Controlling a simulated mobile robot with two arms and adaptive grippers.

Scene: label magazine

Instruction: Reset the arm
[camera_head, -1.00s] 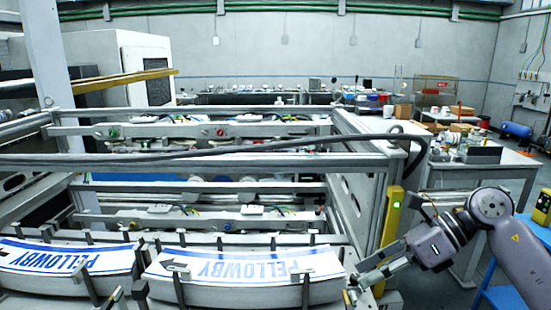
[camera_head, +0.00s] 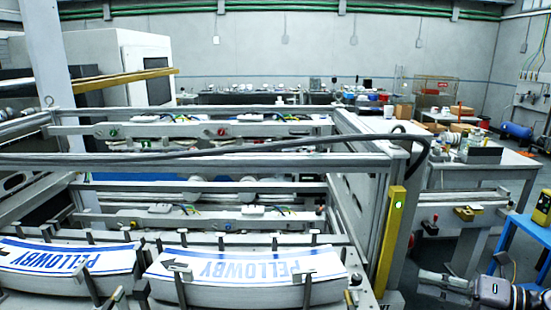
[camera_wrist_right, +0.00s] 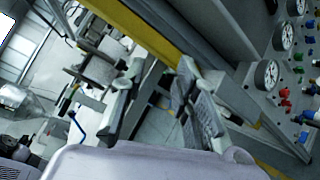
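My right gripper (camera_head: 432,282) is low at the bottom right of the head view, to the right of the machine frame, with my grey wrist behind it. In the right wrist view its two fingers stand apart, with floor showing between them, so the gripper (camera_wrist_right: 160,100) is open and empty. My left gripper is in neither view. Two stacks of PELLOWBY labels lie in the magazine, a left stack (camera_head: 68,262) and a right stack (camera_head: 245,268). The right gripper is clear of both.
A yellow post (camera_head: 391,235) stands at the machine's right corner, left of the gripper. A blue stand (camera_head: 525,240) is at the right edge. A workbench (camera_head: 490,165) with boxes stands behind. The wrist view shows a panel with gauges (camera_wrist_right: 267,75) and coloured knobs.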

